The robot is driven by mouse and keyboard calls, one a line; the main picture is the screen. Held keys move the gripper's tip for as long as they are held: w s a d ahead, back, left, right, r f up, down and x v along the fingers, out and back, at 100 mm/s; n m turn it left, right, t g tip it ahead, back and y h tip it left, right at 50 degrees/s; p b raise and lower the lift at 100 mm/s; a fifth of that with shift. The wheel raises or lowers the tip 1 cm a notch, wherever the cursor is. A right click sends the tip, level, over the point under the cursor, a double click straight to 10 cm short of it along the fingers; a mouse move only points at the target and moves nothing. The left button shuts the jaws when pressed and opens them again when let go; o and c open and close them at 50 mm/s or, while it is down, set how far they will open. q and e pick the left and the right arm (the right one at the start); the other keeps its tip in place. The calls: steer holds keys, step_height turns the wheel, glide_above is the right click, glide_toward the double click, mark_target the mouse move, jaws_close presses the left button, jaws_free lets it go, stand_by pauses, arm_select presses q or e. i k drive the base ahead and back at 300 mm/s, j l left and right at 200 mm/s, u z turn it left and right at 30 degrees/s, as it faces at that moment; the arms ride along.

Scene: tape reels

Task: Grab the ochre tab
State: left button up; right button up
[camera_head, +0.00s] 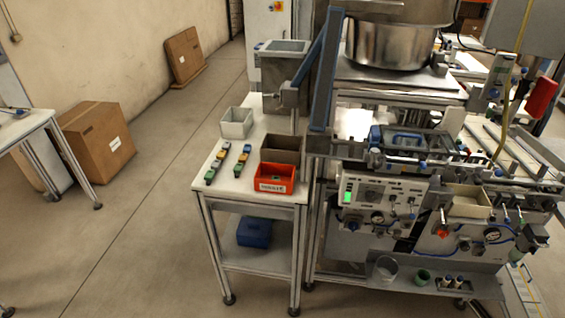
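Two short rows of small coloured pieces lie on a white table near the middle of the view. The left row has an ochre-yellow piece (222,154) among grey, green and dark ones. The right row also has an ochre-yellow piece (243,158), with green and blue pieces around it. The pieces are too small to tell which one is the ochre tab. Neither of my grippers is in view.
The white table (206,187) also holds a pale grey bin (236,130), a brown bin (281,143) and a red bin (270,185). A blue box (254,233) sits on its lower shelf. A large machine (385,190) stands close on the right. Floor (150,240) left of the table is clear.

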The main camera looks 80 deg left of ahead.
mark_target(242, 158)
steer(key=u, duration=3.25)
